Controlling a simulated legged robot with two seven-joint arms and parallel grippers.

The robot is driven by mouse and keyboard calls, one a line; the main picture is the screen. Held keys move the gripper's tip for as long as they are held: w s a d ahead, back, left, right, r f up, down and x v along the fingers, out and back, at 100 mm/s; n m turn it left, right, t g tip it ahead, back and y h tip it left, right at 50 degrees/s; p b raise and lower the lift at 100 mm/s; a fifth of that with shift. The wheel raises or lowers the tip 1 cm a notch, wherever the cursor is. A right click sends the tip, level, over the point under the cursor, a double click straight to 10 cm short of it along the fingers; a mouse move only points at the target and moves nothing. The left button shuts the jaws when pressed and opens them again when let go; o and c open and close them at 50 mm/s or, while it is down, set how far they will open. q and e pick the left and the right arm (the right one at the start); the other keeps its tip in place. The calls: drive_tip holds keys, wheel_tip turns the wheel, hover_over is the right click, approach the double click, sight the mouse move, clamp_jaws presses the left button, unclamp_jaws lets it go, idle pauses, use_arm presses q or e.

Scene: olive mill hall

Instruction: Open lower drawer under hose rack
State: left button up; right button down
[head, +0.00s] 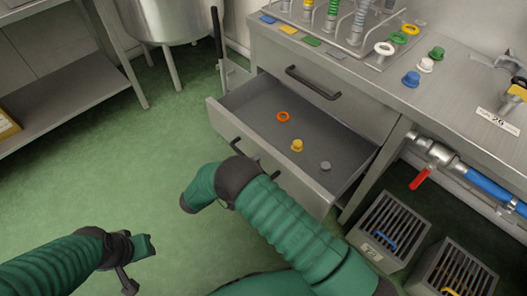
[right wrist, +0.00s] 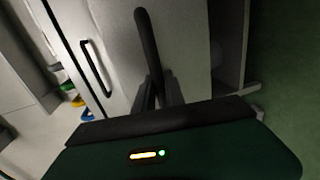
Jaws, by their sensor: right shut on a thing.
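The lower drawer (head: 256,118) under the hose rack (head: 350,35) stands well open. Inside lie an orange ring (head: 283,117), a yellow cap (head: 297,146) and a small grey knob (head: 325,166). Its dark bar handle (right wrist: 148,42) runs between the fingers of my right gripper (right wrist: 159,92), which is shut on it. In the head view my right forearm covers part of the handle (head: 239,147) and hides the fingertips. My left gripper (head: 136,264) hangs low over the floor at the left, apart from the drawer; its jaw opening is unclear.
The upper drawer is shut, with its own handle (head: 313,83) above. Coloured caps and rings stand on the worktop (head: 455,95). Slatted crates (head: 390,232) and a pipe with a red lever (head: 420,179) are at the right. Green floor (head: 120,165) is clear at the left.

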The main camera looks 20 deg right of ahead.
drive_tip(key=shift+s+a+f, duration=0.2)
drive_tip(key=shift+s+a, duration=0.25)
drive_tip(key=shift+a, duration=0.35)
drive_tip(key=c, duration=1.4)
unclamp_jaws()
drive_tip(key=shift+w, duration=0.1)
drive_tip(key=shift+c, duration=0.2)
drive_tip(key=shift+r, duration=0.1)
